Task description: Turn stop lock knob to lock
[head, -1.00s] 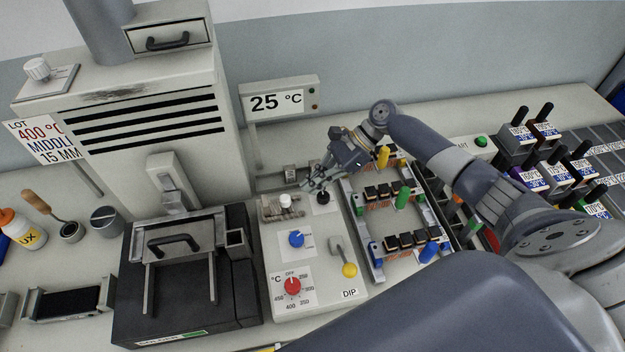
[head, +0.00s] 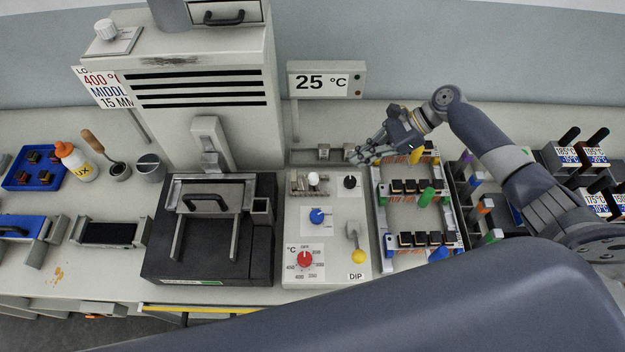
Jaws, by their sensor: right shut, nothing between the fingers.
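The control panel (head: 327,266) carries several controls, and I cannot read which one is the stop lock knob. A black knob (head: 350,183) sits on a white plate at its upper right. A blue knob (head: 317,216) is at the middle, a red temperature dial (head: 304,259) below it, and a white knob (head: 313,178) beside a small metal mechanism at upper left. My right gripper (head: 357,157) is shut and empty, just behind the black knob in the picture and apart from it. My left gripper is not in view.
A lever with a yellow ball (head: 358,256) stands at the panel's right, marked DIP. A rack of black connectors (head: 383,237) is close on the right, under my right arm. The dark bath (head: 155,268) is on the left. A 25 °C display (head: 326,66) stands behind.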

